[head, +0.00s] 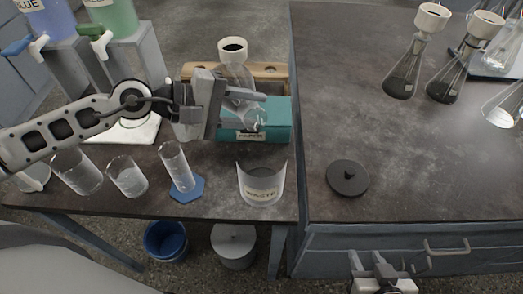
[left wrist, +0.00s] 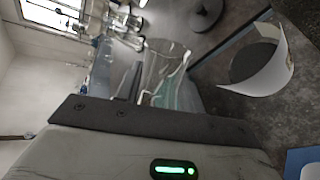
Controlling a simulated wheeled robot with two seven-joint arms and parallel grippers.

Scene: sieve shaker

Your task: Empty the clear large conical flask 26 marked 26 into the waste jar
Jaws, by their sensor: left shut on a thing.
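My left gripper (head: 232,105) is shut on a clear conical flask (head: 250,116), held in front of a teal box behind and left of the waste jar. The flask's glass also shows beyond the dark finger in the left wrist view (left wrist: 165,75). The finger and the glass behind it hide part of its outline; I cannot read a number on it or tell its contents. My right gripper (head: 368,261) is low at the front, open and empty.
A white-topped glass vessel (head: 233,50) stands behind my left gripper. A cylinder (head: 175,165) on a blue base and beakers (head: 127,177) stand left of the jar. A black lid (head: 347,178) lies right of it. Flasks (head: 403,75) stand far right; the right bench's middle is clear.

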